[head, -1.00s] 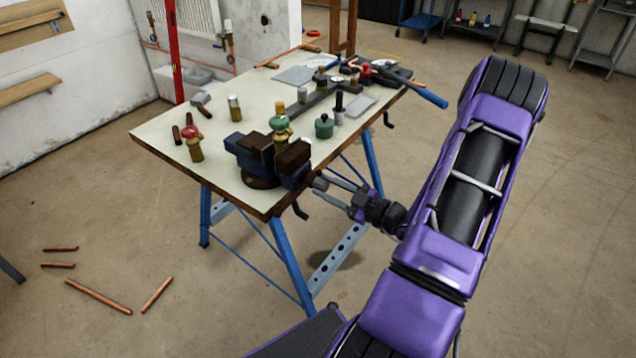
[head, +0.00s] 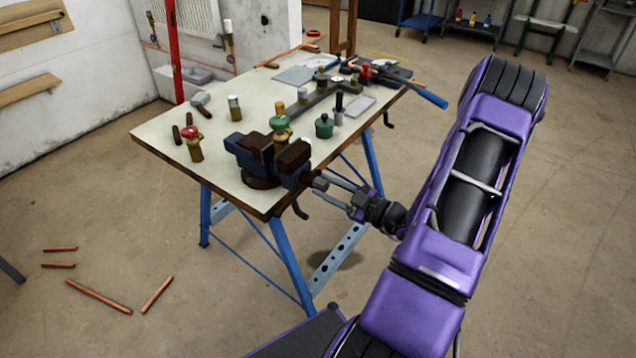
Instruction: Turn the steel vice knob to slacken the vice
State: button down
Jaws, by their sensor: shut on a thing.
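The vice (head: 258,158), dark blue with brown jaws, is mounted on the front corner of the workbench. The steel knob (head: 320,184) sticks out from its right side, small in the head view. My gripper (head: 326,183) reaches in from the right at the bench's front edge, with its fingers shut on the knob. The fingertips partly hide the knob. A brass valve with a green handwheel (head: 280,125) stands upright at the vice's jaws; whether it is clamped there I cannot tell.
A red-handled valve (head: 193,144) and a green pot (head: 324,126) stand on the workbench (head: 213,169). A dark lever (head: 300,211) hangs below the front edge. Copper pipes (head: 98,296) lie on the floor at left. The floor right of my arm is clear.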

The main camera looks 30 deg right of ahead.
jog(key=n, duration=0.4)
jog(key=shift+b, duration=0.35)
jog(key=n+b, duration=0.1)
jog(key=n, duration=0.3)
jog(key=shift+f, duration=0.1)
jog(key=n+b, duration=0.1)
jog(key=n, duration=0.3)
jog(key=n+b, duration=0.2)
jog(key=n, duration=0.2)
jog(key=n+b, duration=0.3)
jog(key=n, duration=0.3)
jog(key=shift+f, duration=0.15)
jog(key=n+b, duration=0.3)
jog(key=n, duration=0.4)
jog(key=shift+r+b, duration=0.35)
jog(key=shift+b, duration=0.05)
jog(key=shift+n, duration=1)
